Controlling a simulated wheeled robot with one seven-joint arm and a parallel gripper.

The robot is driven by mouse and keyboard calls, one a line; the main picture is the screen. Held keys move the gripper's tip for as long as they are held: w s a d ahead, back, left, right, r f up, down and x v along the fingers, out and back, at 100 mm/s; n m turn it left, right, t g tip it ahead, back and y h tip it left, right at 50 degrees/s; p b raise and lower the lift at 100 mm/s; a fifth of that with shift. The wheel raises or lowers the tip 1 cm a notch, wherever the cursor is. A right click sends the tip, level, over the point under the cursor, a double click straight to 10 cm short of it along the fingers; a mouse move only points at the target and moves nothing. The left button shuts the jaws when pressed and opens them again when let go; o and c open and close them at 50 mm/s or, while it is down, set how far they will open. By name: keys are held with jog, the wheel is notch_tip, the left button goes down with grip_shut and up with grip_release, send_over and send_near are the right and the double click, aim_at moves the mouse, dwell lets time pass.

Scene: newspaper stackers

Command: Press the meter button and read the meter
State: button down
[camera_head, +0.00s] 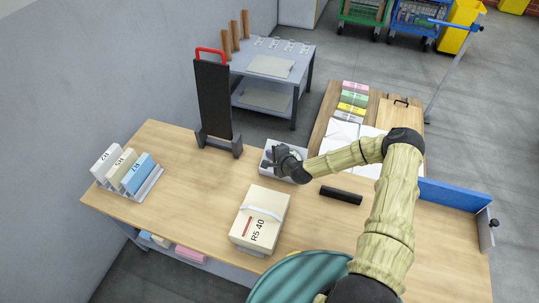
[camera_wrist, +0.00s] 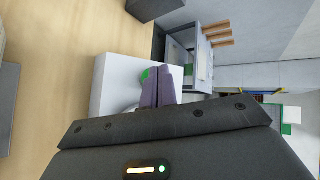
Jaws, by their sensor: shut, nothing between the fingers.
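A white box (camera_head: 267,170), which looks like the meter, sits near the back middle of the wooden table. My gripper (camera_head: 272,154) is shut and empty right at the box, covering much of it in the head view. In the wrist view the shut fingers (camera_wrist: 160,72) lie over the box's pale face (camera_wrist: 115,72). A green patch (camera_wrist: 147,74), perhaps the button or a lit part, shows beside the fingertips, partly hidden by them. I cannot tell whether the fingers touch it. No reading is legible.
A bound stack marked R5 40 (camera_head: 262,212) lies in front of the box. A black bar (camera_head: 341,195) lies to its right. A dark upright stand with a red handle (camera_head: 213,98) stands behind left. A file rack (camera_head: 150,184) is at far left. Bare table (camera_head: 190,185) lies between.

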jog(key=shift+w+d+f+b, duration=0.15)
jog(key=shift+w+f+b, duration=0.1)
jog(key=shift+f+b, duration=0.2)
dwell(0.6)
jog(key=shift+r, duration=0.15)
jog(key=shift+s+a+r+p, duration=0.2)
jog(key=shift+s+r+p, duration=0.2)
jog(key=shift+r+p, duration=0.25)
jog(key=r+p, duration=0.1)
jog(key=s+r+p, duration=0.1)
jog(key=r, duration=0.1)
jog(key=s+a+r+p, duration=0.1)
jog(key=shift+s+r+p, duration=0.15)
jog(key=shift+r+p, duration=0.05)
jog(key=shift+p, duration=0.2)
dwell(0.7)
